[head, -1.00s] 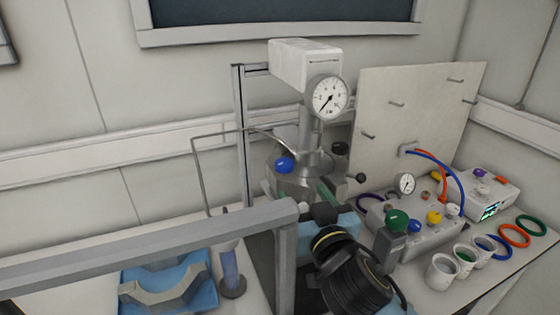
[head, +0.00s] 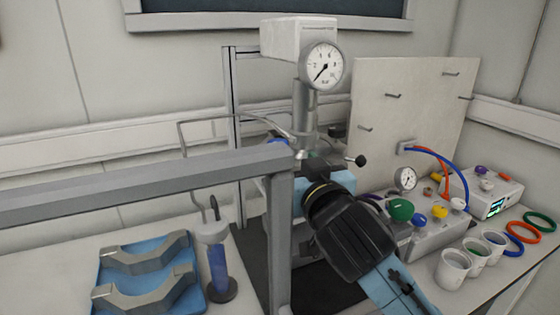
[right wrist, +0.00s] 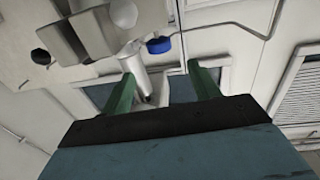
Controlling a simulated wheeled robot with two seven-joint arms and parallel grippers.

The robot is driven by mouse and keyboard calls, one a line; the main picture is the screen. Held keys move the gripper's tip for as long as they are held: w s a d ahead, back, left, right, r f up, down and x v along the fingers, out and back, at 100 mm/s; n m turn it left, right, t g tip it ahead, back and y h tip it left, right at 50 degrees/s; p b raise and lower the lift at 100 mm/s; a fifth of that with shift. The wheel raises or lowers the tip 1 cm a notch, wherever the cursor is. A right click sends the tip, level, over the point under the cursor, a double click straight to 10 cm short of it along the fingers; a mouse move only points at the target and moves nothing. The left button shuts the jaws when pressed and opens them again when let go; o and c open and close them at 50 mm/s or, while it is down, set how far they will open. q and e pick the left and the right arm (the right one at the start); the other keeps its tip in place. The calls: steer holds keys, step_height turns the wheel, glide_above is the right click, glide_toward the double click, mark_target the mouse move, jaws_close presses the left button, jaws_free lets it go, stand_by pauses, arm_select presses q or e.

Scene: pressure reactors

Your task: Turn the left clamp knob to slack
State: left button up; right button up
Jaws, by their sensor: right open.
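The reactor (head: 305,108) stands at the middle of the head view, its lower part hidden by my right gripper and a grey bar. A blue knob (head: 277,141) shows on its left, partly behind the bar; it also shows in the right wrist view (right wrist: 159,45). A black ball knob (head: 361,160) sticks out on the right, and a black ball shows in the right wrist view (right wrist: 40,57). I cannot tell which is the left clamp knob. My right gripper (right wrist: 163,85) is open, its green fingers apart with nothing held. My left gripper is not in view.
A grey bar (head: 140,186) and its post (head: 279,245) cross the front. A blue tray (head: 193,297) with grey curved pieces and a blue-filled cylinder (head: 218,265) stand left. A valve box (head: 430,238), cups (head: 453,270) and coloured rings (head: 522,231) lie right.

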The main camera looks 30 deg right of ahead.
steer(key=w, duration=0.3)
steer(key=w+d, duration=0.1)
steer(key=w, duration=0.5)
steer(key=shift+d+p, duration=0.2)
steer(key=shift+p, duration=0.1)
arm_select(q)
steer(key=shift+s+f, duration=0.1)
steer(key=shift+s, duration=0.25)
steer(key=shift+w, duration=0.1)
arm_select(e)
steer(key=shift+c, duration=0.4)
